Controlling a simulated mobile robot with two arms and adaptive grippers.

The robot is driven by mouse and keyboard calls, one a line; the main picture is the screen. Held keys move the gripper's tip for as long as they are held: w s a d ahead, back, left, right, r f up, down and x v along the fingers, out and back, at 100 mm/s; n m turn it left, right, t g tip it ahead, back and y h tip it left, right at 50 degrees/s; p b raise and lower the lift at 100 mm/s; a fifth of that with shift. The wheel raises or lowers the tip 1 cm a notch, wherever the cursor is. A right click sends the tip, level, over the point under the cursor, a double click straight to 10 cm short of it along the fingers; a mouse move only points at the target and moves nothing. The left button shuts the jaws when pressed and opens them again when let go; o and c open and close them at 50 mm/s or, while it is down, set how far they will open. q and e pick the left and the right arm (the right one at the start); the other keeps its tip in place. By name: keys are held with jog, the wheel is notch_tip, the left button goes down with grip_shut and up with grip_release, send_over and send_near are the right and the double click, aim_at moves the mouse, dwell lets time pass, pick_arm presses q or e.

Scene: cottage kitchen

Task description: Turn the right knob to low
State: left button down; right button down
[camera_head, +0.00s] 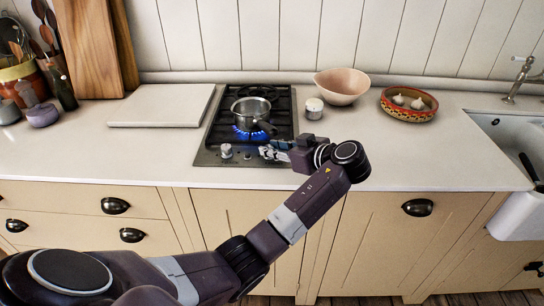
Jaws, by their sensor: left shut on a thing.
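The gas hob (206,157) is set into the worktop, with its control knobs along the front edge. The left knob (226,150) is in plain view. My left gripper (264,153) comes in from the right over the hob's front right part. It is shut on the right knob, which its fingers mostly hide, so I cannot read the knob's setting. A steel saucepan (250,107) sits on the burner, with a blue flame (242,134) burning under it. My right gripper is not in view.
A small lidded jar (314,108), a pink bowl (342,86) and a red patterned dish (408,116) with garlic stand right of the hob. A white board (160,105) lies to the left. The worktop's front right is clear up to the sink (500,135).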

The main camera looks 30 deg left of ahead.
pick_arm(q)
jog(key=shift+w+n+g+b, duration=0.1)
jog(key=shift+n+g+b, duration=0.6)
jog(key=shift+g+b, duration=0.1)
jog(key=c, duration=1.7)
grip_release()
jog(key=shift+o, duration=0.2)
jog(key=v, duration=1.2)
jog(key=shift+d+f, duration=0.15)
jog(key=shift+f, duration=0.05)
